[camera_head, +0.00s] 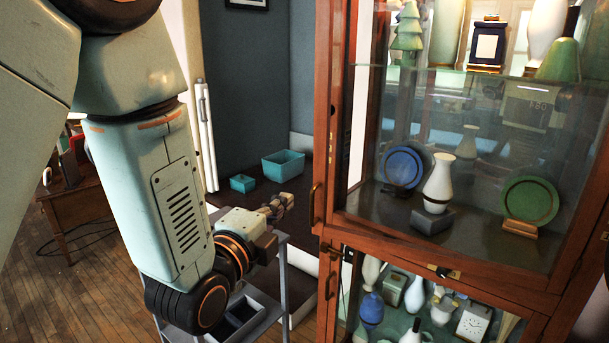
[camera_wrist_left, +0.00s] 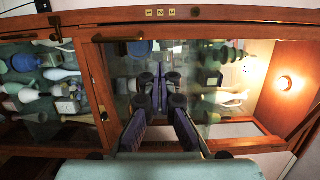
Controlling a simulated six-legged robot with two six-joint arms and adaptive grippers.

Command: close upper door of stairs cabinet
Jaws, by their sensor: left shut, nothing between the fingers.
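The upper door (camera_head: 325,120) of the wooden cabinet has a red-brown frame and a large glass pane, with a handle low on its left edge. I cannot tell how far it stands ajar. It fills the middle of the left wrist view (camera_wrist_left: 120,38), which is turned sideways, with its handle. My left gripper (camera_head: 283,207) is shut and empty, left of the door's handle edge in the head view. In the wrist view its dark fingers (camera_wrist_left: 160,100) point at the glass, with what looks like their reflection; contact is unclear. My right gripper is not in view.
The lower door (camera_head: 335,285) shows below the upper one. Green and blue plates and a white vase (camera_head: 438,183) stand behind the glass. A grey metal stand (camera_head: 283,290) is below my left arm. Teal boxes (camera_head: 283,165) lie behind. Wooden floor (camera_head: 80,300) is open at left.

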